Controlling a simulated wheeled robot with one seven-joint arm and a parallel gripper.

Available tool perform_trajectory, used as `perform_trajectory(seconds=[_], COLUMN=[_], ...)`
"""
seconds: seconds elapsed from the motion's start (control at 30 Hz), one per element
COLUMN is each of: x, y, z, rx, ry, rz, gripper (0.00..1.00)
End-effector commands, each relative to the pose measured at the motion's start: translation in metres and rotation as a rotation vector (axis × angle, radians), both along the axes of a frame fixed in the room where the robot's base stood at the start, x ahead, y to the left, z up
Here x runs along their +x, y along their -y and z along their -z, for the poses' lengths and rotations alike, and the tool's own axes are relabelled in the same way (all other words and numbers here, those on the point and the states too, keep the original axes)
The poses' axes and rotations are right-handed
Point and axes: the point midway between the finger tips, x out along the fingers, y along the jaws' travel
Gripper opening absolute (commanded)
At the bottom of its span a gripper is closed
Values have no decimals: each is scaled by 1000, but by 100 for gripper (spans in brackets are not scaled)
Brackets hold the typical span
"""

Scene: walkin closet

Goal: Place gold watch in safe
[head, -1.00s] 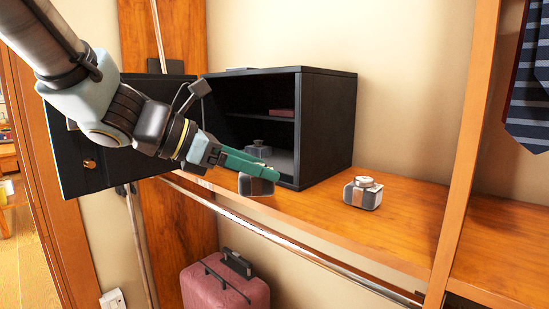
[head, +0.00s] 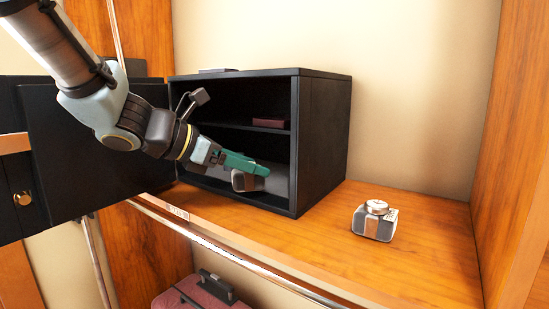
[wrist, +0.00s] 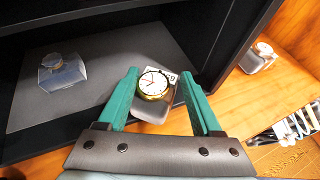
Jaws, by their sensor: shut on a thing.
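My gripper (head: 258,167) is shut on the gold watch (head: 246,182), a round white dial with a gold rim on a grey block-like stand. In the wrist view, the gold watch (wrist: 156,84) sits between the green fingers of my gripper (wrist: 160,74). The black safe (head: 324,140) stands open on the wooden shelf, with one inner shelf. In the head view my gripper and the watch are at its lower opening, over the grey floor (wrist: 105,85). I cannot tell whether the stand touches the floor.
A bluish-grey bottle-like object (wrist: 63,72) stands inside the safe, left of the watch. A dark red item (head: 268,123) lies on the inner shelf. A silver watch-like block (head: 375,220) stands on the wooden shelf outside. The open safe door (head: 80,150) is at left.

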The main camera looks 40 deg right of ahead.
Motion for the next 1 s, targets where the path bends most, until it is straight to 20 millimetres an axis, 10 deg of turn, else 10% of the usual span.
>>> perform_trajectory(seconds=[0.67,1.0], x=[26,26], y=[101,99], z=[-2,15], rx=[0,-1], ry=[-2,0], rz=[1,0], gripper=[0,0])
